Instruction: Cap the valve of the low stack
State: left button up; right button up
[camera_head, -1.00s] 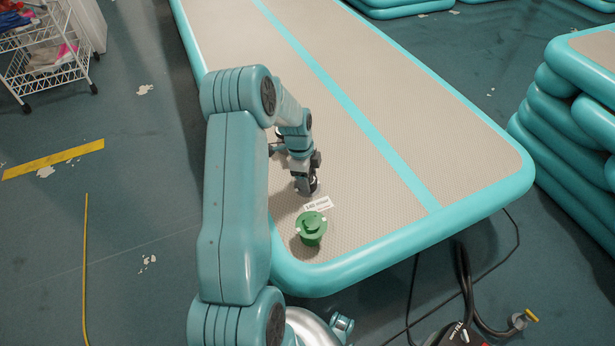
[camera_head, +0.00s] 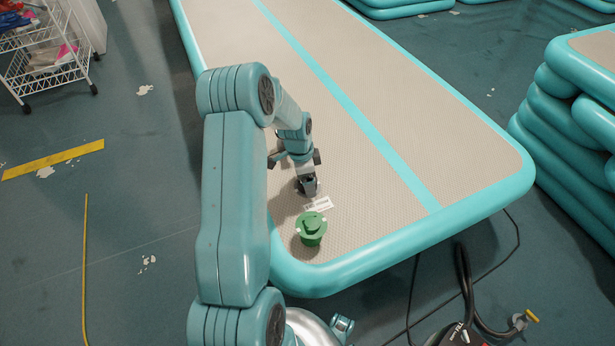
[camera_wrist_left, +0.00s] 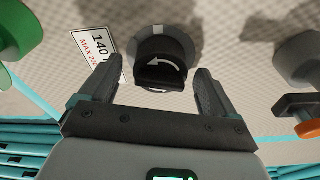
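A black round cap (camera_wrist_left: 160,62) with a raised grip bar and a white curved arrow sits at a grey ring on the beige top of the low inflatable track (camera_head: 390,225). My left gripper (camera_wrist_left: 159,72) is open, with one finger on each side of the cap; contact is not clear. In the head view my left gripper (camera_head: 308,188) points down near the track's front left corner and hides most of the cap. A green round flanged piece (camera_head: 311,228) stands closer to the front corner. It also shows at the left wrist view's upper left (camera_wrist_left: 15,35).
A white label (camera_head: 319,204) lies between gripper and green piece. A grey piece with an orange end (camera_wrist_left: 303,105) is at the wrist view's right. A taller stack (camera_head: 570,130) stands right. A black hose (camera_head: 467,285) lies on the floor in front.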

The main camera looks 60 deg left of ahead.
pick_arm(q)
notch_tip(320, 180, up, 16)
jog(key=s+p, duration=0.2)
jog(key=p, duration=0.3)
jog(key=shift+s+a, duration=0.15)
jog(key=shift+a, duration=0.25)
